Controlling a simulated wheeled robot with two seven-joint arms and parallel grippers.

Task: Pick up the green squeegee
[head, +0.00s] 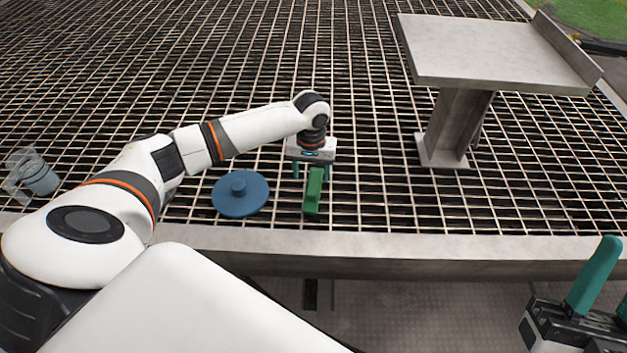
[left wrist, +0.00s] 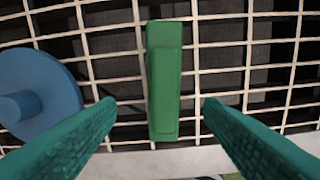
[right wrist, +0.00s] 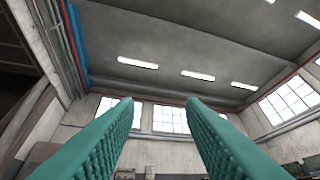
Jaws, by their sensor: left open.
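The green squeegee (head: 313,190) lies on the metal grating near its front edge, its long side running away from me. In the left wrist view the squeegee (left wrist: 164,80) shows between the two fingers, with a gap on each side. My left gripper (head: 312,172) is open and points down over the squeegee; its teal fingers (left wrist: 160,105) do not touch it in that view. My right gripper (right wrist: 165,102) is open and empty, away from the squeegee. It is partly in the head view at the lower right (head: 606,290).
A blue round lid-like disc with a knob (head: 240,204) lies just left of the squeegee. A clear container (head: 36,175) stands at the far left. A grey metal stand (head: 490,52) rises at the right. The grating's solid front edge (head: 400,248) is close; the grating right of the squeegee is free.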

